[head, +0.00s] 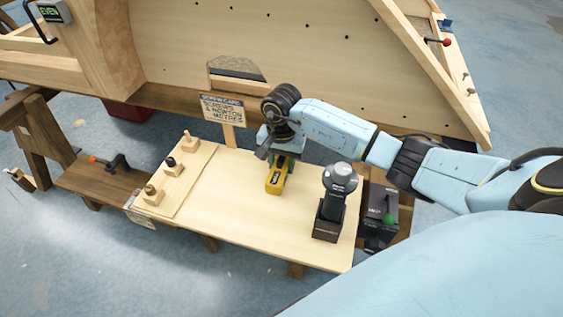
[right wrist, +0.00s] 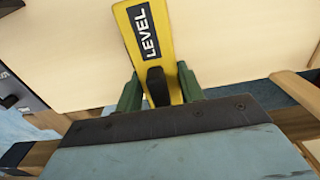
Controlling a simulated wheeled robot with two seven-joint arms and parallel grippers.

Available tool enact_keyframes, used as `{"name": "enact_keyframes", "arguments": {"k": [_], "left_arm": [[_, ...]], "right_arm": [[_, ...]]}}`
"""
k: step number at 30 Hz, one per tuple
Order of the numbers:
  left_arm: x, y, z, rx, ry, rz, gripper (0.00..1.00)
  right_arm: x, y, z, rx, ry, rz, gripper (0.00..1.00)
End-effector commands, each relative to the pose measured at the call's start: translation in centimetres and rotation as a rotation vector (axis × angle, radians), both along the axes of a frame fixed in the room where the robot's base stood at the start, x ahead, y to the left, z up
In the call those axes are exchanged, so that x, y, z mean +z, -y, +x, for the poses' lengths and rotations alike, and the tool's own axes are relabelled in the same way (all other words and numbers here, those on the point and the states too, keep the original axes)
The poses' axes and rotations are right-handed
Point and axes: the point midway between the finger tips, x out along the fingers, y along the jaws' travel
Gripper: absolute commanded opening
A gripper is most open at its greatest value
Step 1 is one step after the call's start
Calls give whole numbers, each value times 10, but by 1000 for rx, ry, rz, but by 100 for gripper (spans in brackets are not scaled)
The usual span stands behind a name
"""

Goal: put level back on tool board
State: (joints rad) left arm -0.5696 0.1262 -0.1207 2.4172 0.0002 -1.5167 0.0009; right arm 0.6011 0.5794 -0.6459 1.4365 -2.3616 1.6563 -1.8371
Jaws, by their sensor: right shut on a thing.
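The yellow level (head: 275,182) is in my right gripper (head: 284,158), over the back middle of the pale wooden board top (head: 225,215). In the right wrist view the level (right wrist: 146,30), with a black LEVEL label, sits between the two green fingers of the right gripper (right wrist: 159,88). The fingers are shut on it near one end, and its other end points away from the gripper. I cannot tell whether the level touches the board top. No separate piece is clearly marked as the tool board. My left gripper is not in view.
A grey and black tool (head: 333,205) stands upright in a dark holder at the right. A black box (head: 380,212) with a green knob is beyond it. Small wooden blocks (head: 173,166) with knobs stand at the left. A sign (head: 222,109) and large wooden frame (head: 260,40) rise behind.

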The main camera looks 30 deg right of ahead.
Motion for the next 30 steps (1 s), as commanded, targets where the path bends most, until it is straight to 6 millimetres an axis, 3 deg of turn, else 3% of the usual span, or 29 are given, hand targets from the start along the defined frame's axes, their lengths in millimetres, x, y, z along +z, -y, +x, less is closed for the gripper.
{"name": "enact_keyframes", "arguments": {"k": [1,2,6,18,23,30], "left_arm": [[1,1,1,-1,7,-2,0],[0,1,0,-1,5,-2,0],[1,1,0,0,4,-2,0],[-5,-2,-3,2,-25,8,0],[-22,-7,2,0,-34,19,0],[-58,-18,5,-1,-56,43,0]], "right_arm": [[0,0,1,0,1,0,1],[-1,0,0,0,0,0,42],[0,0,0,-1,0,0,60],[6,0,0,-1,1,1,60],[31,1,1,-1,3,-2,60],[81,1,1,-1,3,-1,60]]}}
